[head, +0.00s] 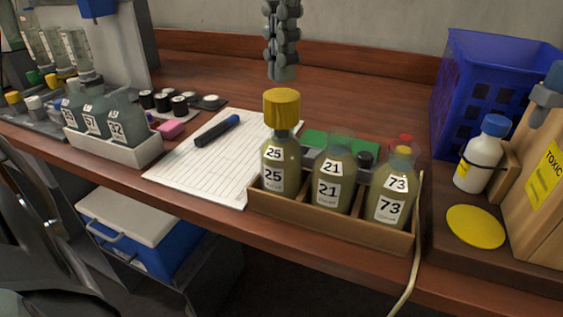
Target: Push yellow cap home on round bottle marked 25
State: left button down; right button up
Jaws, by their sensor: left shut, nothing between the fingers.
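The round bottle marked 25 (280,180) stands upright at the left end of a wooden tray (333,221). The yellow cap (282,110) sits upright on top of its neck; I cannot tell how far down it is seated. My left gripper (283,74) points down above the cap, shut and empty, with a small gap showing between its fingertips and the cap top. My right gripper is not in view.
Bottles marked 21 (331,175) and 73 (393,193) share the tray. A lined sheet (198,172) with a marker (216,130) lies to the left. A blue basket (488,85) and white bottle (480,160) stand at right. The desk behind the sheet is clear.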

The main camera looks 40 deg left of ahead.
pick_arm(q)
jog(key=shift+f+b, duration=1)
jog(key=shift+f, duration=0.45)
jog(key=shift+r, duration=0.1)
jog(key=shift+r+p, duration=2.15)
jog(key=shift+r, duration=1.35)
